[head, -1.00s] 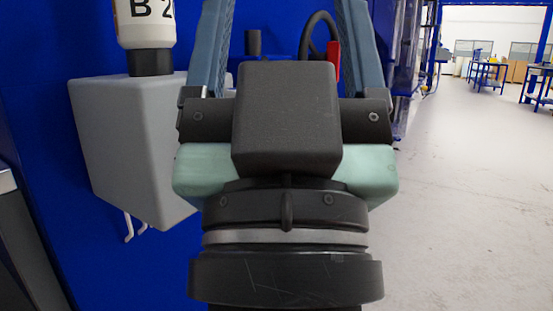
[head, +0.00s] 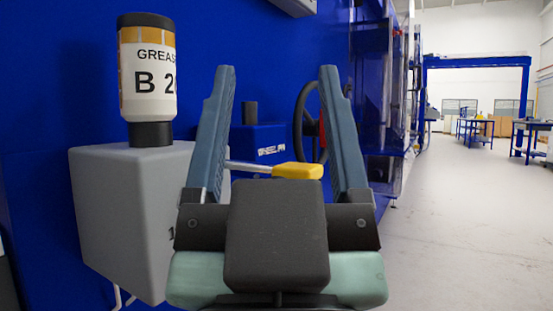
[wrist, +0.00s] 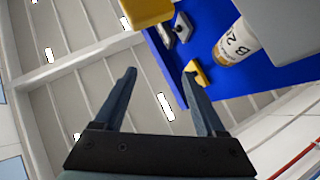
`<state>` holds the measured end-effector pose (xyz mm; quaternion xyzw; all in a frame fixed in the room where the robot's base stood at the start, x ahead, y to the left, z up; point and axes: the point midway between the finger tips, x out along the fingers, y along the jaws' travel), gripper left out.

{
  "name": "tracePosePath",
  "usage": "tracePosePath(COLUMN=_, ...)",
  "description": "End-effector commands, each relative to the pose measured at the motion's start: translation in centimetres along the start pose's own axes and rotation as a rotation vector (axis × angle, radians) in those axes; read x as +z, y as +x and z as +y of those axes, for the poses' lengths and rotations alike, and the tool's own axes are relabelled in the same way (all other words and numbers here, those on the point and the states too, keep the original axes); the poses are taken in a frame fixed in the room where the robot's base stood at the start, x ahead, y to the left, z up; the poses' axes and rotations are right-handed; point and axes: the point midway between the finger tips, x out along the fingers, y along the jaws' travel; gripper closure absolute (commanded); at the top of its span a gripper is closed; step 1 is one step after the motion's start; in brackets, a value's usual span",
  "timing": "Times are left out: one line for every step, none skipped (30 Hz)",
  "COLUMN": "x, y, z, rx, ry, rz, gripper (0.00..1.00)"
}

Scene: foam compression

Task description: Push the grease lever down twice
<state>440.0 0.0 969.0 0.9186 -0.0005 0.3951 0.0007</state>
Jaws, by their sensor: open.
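The grease lever is a pale metal rod with a yellow handle (head: 298,171), sticking out to the right from the grey grease box (head: 125,205). In the head view the handle shows between my fingers, just above my gripper's dark body, which hides what lies below it. My gripper (head: 277,72) is open and empty, its fingers pointing up in the picture. In the wrist view my gripper (wrist: 160,73) is also open. A yellow piece (wrist: 196,72) shows there by the right finger; I cannot tell whether it is the handle. I see no clear contact.
A grease bottle (head: 148,80) stands on the grey box. Behind are a blue wall (head: 60,90), a blue box (head: 258,142) with a black knob, and a dark handwheel (head: 307,120) with a red part. Another yellow block (wrist: 145,12) shows in the wrist view. The right-hand floor (head: 460,220) is clear.

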Motion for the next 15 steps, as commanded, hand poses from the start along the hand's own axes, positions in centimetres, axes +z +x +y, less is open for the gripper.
tracePosePath(x=0.01, y=0.00, z=0.00, rx=0.000, ry=0.000, rz=0.000, gripper=0.39)
tracePosePath(x=0.01, y=0.00, z=0.00, rx=0.000, ry=0.000, rz=0.000, gripper=0.44)
tracePosePath(x=0.01, y=0.00, z=0.00, rx=0.000, ry=0.000, rz=0.000, gripper=0.51)
tracePosePath(x=0.01, y=0.00, z=0.00, rx=0.000, ry=0.000, rz=0.000, gripper=0.57)
tracePosePath(x=0.01, y=0.00, z=0.00, rx=0.000, ry=0.000, rz=0.000, gripper=0.62)
tracePosePath(x=0.01, y=0.00, z=0.00, rx=0.000, ry=0.000, rz=0.000, gripper=0.69)
tracePosePath(x=0.01, y=0.00, z=0.00, rx=0.000, ry=0.000, rz=0.000, gripper=0.75)
tracePosePath(x=0.01, y=0.00, z=0.00, rx=0.000, ry=0.000, rz=0.000, gripper=0.80)
tracePosePath(x=0.01, y=0.00, z=0.00, rx=0.000, ry=0.000, rz=0.000, gripper=0.87)
tracePosePath(x=0.01, y=0.00, z=0.00, rx=0.000, ry=0.000, rz=0.000, gripper=0.93)
tracePosePath(x=0.01, y=0.00, z=0.00, rx=0.000, ry=0.000, rz=0.000, gripper=0.98)
tracePosePath(x=0.01, y=0.00, z=0.00, rx=0.000, ry=0.000, rz=0.000, gripper=1.00)
tracePosePath(x=0.01, y=0.00, z=0.00, rx=0.000, ry=0.000, rz=0.000, gripper=1.00)
tracePosePath(x=0.01, y=0.00, z=0.00, rx=0.000, ry=0.000, rz=0.000, gripper=1.00)
tracePosePath(x=0.01, y=0.00, z=0.00, rx=0.000, ry=0.000, rz=0.000, gripper=1.00)
